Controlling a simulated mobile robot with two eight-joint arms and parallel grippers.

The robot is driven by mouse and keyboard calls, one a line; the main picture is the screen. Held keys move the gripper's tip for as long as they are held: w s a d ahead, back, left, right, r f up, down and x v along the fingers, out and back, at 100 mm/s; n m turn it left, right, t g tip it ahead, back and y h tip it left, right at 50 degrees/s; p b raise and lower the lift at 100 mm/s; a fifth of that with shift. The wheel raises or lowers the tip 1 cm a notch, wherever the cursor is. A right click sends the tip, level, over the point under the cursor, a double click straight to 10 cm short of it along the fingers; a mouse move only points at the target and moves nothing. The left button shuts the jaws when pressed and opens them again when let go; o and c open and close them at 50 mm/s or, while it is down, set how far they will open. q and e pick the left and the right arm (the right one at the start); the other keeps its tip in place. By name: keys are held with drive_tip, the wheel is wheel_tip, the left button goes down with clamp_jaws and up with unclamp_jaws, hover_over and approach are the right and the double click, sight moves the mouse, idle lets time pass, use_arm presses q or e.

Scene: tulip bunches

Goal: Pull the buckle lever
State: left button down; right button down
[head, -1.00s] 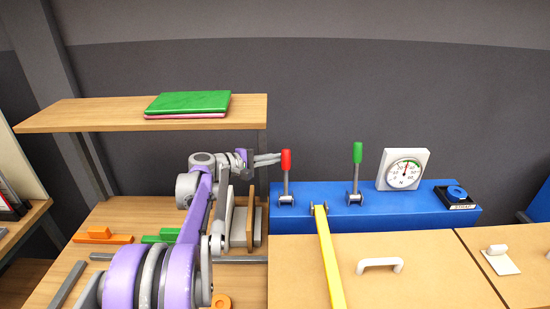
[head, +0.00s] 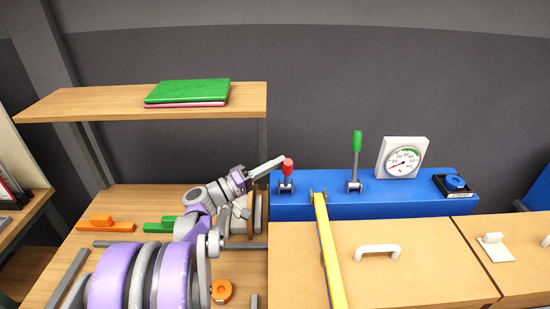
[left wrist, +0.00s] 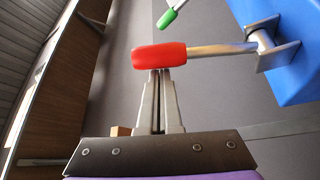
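The red-handled lever (head: 288,168) stands on the blue block (head: 420,206) and tilts toward me. The yellow strap (head: 328,250) runs from a buckle on the block's front edge over the box below. My left gripper (head: 280,161) reaches in from the left, with its fingertips at the top of the red handle. In the left wrist view, the fingers (left wrist: 160,76) are together and the red handle (left wrist: 160,56) lies across their tips, not between them. Contact appears close. A green-handled lever (head: 356,150) stands upright to the right. My right gripper is out of view.
A wooden shelf (head: 90,104) with a green book (head: 188,91) lies above my left arm. A white handle (head: 377,251) stands up from the box lid.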

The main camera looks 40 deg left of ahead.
use_arm(q)
drive_tip(key=shift+s+d+f, duration=0.25)
drive_tip(key=shift+s+d, duration=0.2)
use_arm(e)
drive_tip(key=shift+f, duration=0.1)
